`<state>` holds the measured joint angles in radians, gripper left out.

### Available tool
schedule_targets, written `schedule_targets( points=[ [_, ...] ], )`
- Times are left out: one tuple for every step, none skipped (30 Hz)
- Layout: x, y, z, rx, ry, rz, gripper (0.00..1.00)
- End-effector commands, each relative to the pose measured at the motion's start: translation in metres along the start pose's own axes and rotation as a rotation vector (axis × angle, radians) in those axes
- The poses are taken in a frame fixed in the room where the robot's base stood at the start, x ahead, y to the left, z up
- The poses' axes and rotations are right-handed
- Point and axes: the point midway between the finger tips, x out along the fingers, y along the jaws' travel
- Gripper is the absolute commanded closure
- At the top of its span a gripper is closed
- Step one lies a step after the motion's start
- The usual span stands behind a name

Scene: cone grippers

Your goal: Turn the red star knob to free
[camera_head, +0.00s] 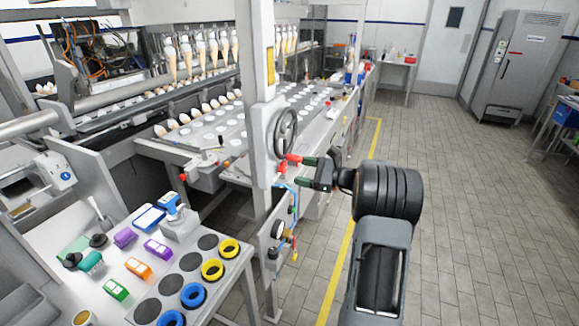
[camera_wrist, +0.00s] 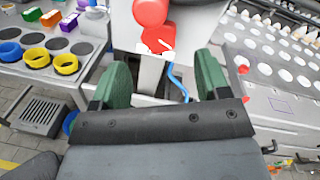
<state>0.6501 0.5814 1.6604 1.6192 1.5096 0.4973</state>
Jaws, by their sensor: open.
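A red knob shows in the wrist view as a rounded red part (camera_wrist: 150,12) with a second red, lobed part (camera_wrist: 157,40) just below it, bearing a small white mark. It sits on the grey machine post, ahead of my gripper. In the head view the red part (camera_head: 293,158) shows on the post just below the handwheel, close to my green fingertips. My gripper (camera_wrist: 160,68) is open, with its two green fingers apart and nothing between them. It also shows in the head view (camera_head: 299,171). I cannot tell whether a finger touches the knob.
A grey handwheel (camera_head: 286,133) is just above my gripper. A blue hose (camera_wrist: 177,83) runs down the post between my fingers in the wrist view. A table with yellow rings (camera_head: 229,249) and blue rings (camera_head: 193,295) stands at lower left. Tiled floor is clear on the right.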

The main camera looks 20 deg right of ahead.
Motion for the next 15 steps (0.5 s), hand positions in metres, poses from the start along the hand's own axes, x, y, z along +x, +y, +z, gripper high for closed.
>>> schedule_targets(
  points=[
    [0.01,0.0,0.001,0.0,-0.001,0.003,0.31],
    [0.015,0.0,0.001,0.0,-0.001,0.003,0.31],
    [0.021,0.0,0.001,0.001,-0.001,0.003,0.31],
    [0.025,0.0,0.001,0.001,-0.001,0.002,0.31],
    [0.028,0.0,0.001,0.001,0.0,0.002,0.31],
    [0.033,0.0,0.001,0.0,-0.001,0.002,0.31],
    [0.036,0.0,0.001,0.0,-0.001,0.003,0.31],
    [0.039,0.0,0.001,-0.001,-0.001,0.002,0.31],
    [0.042,-0.001,0.001,-0.001,0.0,0.001,0.31],
    [0.044,-0.001,0.001,-0.001,0.0,0.001,0.31],
    [0.046,-0.001,0.001,-0.001,0.0,0.001,0.31],
    [0.048,0.0,0.0,-0.001,0.0,0.001,0.31],
    [0.049,0.0,0.0,-0.001,0.0,0.001,0.31],
    [0.05,0.0,0.0,-0.001,0.0,0.0,0.31],
    [0.051,0.0,0.0,-0.001,0.0,0.0,0.31]
  ],
)
